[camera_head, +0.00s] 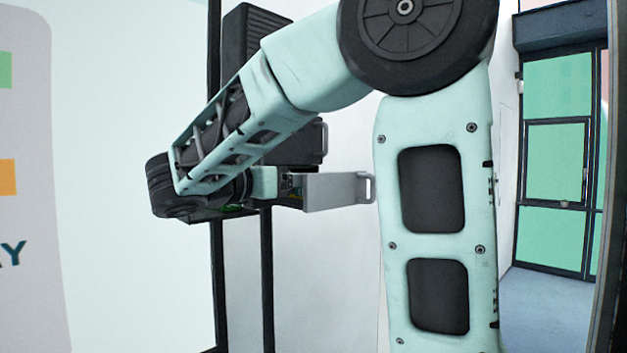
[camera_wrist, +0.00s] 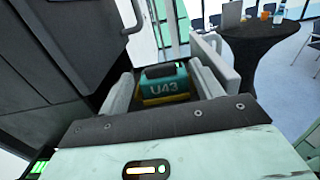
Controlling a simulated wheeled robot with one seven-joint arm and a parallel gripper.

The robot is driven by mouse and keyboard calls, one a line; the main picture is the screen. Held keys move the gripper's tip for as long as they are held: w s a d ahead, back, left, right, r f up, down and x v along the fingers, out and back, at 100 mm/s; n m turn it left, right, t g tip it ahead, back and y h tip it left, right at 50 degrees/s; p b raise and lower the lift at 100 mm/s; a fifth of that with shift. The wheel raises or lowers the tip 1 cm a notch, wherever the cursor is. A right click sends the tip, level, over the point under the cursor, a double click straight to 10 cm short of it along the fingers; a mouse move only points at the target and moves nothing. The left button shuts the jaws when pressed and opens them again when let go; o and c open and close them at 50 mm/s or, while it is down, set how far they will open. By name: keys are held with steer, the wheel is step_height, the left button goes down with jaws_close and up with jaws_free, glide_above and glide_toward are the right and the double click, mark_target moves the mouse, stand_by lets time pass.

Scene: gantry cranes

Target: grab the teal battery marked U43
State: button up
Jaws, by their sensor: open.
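The teal battery (camera_wrist: 166,78) marked U43, with yellow trim along its lower edge, shows in the middle of the wrist view. My gripper (camera_wrist: 162,84) is open, with one pale finger on the left of the battery and one on the right. Small gaps seem to remain, but I cannot tell whether either finger touches it. In the head view my arm hides the battery and the gripper fingers.
A grey drawer-like housing (camera_head: 336,191) with a handle sticks out from a black unit beside my forearm. A dark cabinet (camera_wrist: 70,45) stands close on the left in the wrist view. A round black table (camera_wrist: 262,50) and chairs stand beyond, at right.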

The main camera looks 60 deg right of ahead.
steer(key=shift+x, duration=1.05)
steer(key=c, duration=1.2)
